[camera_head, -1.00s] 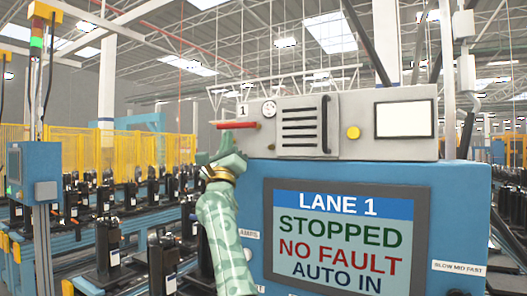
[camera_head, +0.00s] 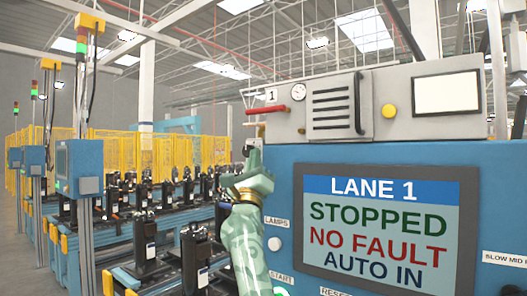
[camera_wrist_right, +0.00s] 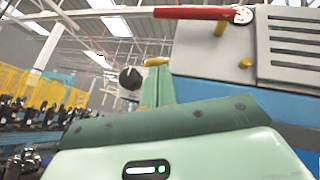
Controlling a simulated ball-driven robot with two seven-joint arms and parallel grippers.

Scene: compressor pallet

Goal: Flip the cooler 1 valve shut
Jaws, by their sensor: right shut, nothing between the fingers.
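The cooler 1 valve's red handle (camera_head: 266,109) lies roughly level, pointing left from the grey cooler box (camera_head: 290,127), beside a round gauge and a "1" label. It also shows at the top of the right wrist view (camera_wrist_right: 190,13). My right gripper (camera_head: 252,146) is shut and empty. It points upward just below and left of the handle, with a visible gap. In the right wrist view its green fingers with a yellowish tip (camera_wrist_right: 157,63) stand below the handle. My left gripper is not in view.
The blue cabinet (camera_head: 283,170) carries a screen (camera_head: 388,225) reading "LANE 1 STOPPED NO FAULT AUTO IN". The box has a vent, a black grip bar and a yellow button (camera_head: 389,111). Conveyors with black compressors (camera_head: 145,245) and yellow fencing (camera_head: 110,152) stand behind at left.

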